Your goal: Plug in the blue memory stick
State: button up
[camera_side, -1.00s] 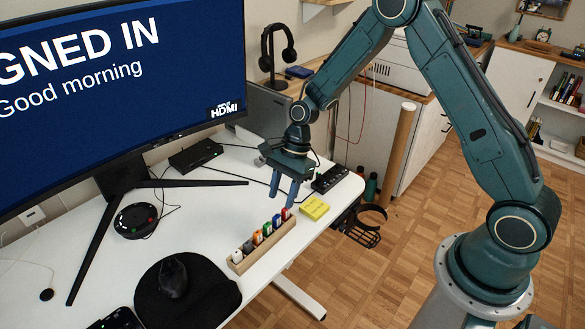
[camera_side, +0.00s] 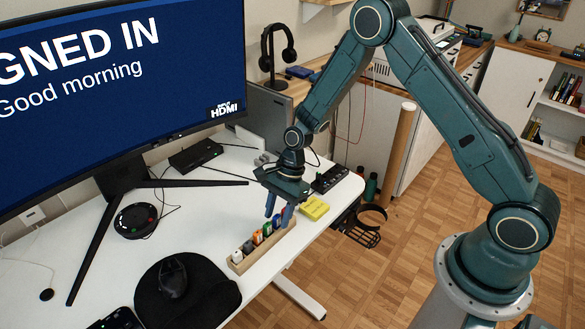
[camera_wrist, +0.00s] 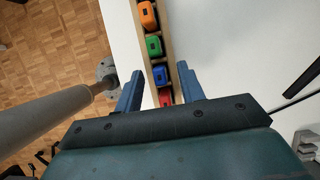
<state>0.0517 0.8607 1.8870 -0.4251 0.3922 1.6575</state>
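The blue memory stick (camera_wrist: 160,75) stands in a wooden rack between a green stick (camera_wrist: 154,46) and a red stick (camera_wrist: 165,97). In the side view the blue stick (camera_side: 277,222) shows partly between the fingers. My gripper (camera_side: 278,217) is open, pointing down over the red and blue end of the rack (camera_side: 243,266). In the wrist view my gripper (camera_wrist: 160,71) has one finger on each side of the row, level with the blue stick. Contact with the stick cannot be made out. A black strip-shaped device (camera_side: 330,179), possibly a hub, lies near the desk's right edge.
An orange stick (camera_wrist: 147,14) and a white stick (camera_side: 237,257) share the rack. A yellow note pad (camera_side: 314,208) lies right of it. A black box (camera_side: 196,154) with cables stands behind. The monitor stand (camera_side: 125,180) and mouse (camera_side: 173,278) are to the left.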

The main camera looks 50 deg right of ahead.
aim_at(278, 215)
dwell(0.4)
grip_shut()
jog(key=shift+r, duration=0.2)
notch_tip(278, 215, up, 20)
jog(key=shift+f, duration=0.15)
dwell(0.6)
jog(key=shift+d+f, duration=0.1)
jog(key=shift+d, duration=0.05)
dwell(0.4)
